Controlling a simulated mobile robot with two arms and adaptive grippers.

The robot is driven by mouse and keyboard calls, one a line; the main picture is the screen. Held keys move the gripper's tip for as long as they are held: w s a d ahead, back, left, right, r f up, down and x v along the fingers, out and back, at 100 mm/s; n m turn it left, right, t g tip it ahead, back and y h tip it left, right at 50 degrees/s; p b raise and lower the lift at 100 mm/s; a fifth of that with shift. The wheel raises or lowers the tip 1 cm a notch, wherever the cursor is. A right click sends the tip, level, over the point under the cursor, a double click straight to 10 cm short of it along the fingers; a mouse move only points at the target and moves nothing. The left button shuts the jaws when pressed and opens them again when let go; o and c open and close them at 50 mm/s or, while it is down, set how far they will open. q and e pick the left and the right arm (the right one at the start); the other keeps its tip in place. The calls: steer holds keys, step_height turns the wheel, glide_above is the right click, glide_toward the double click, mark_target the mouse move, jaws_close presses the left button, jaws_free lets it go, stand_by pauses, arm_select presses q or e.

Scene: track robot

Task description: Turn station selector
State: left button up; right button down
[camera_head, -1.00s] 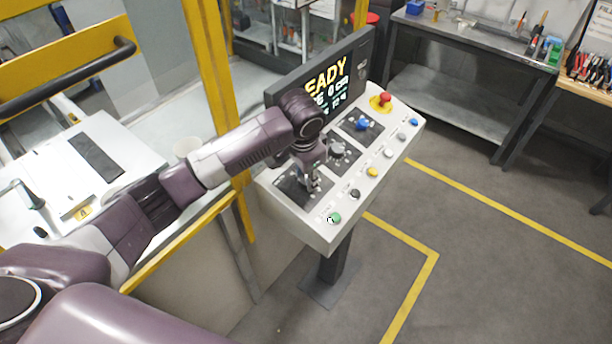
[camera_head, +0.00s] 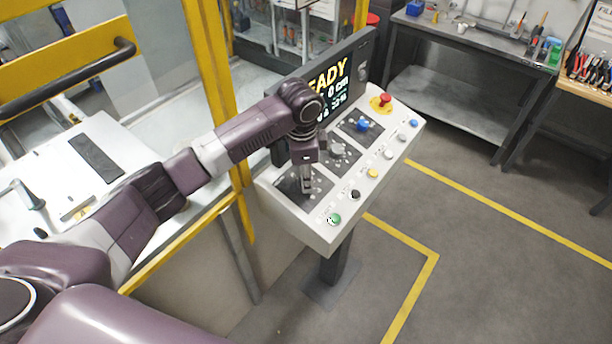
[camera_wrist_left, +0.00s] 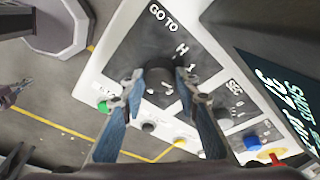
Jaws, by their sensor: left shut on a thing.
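The control console (camera_head: 312,228) stands on a post, with a tilted white panel and a dark screen. My left gripper (camera_head: 306,189) reaches down onto the dark plate (camera_head: 320,197) at its near left. In the left wrist view this plate is marked "GO TO", with "H" and "1" beside a black round selector knob (camera_wrist_left: 160,76). The two fingertips of my left gripper (camera_wrist_left: 160,80) are on either side of the knob, shut on it. In the head view the gripper hides the knob. A small dark shape at the wrist view's left edge looks like my right gripper (camera_wrist_left: 14,93); its jaws are unclear.
A green button (camera_head: 334,219), a black one (camera_head: 355,194) and a yellow one (camera_head: 373,173) line the front edge. A blue knob (camera_head: 362,125) and a red emergency button (camera_head: 385,98) sit farther back. A yellow post (camera_head: 207,70) stands left of the console.

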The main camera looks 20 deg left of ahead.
steer(key=shift+d, duration=0.1)
arm_select(q)
steer(key=o, duration=1.2)
steer(key=shift+c, duration=0.2)
arm_select(e)
steer(key=shift+d, duration=0.2)
arm_select(q)
step_height(320, 180, up, 12)
steer(key=s, duration=0.1)
steer(key=shift+s, duration=0.3)
arm_select(e)
steer(key=shift+a, duration=0.2)
arm_select(q)
steer(key=shift+f, duration=0.1)
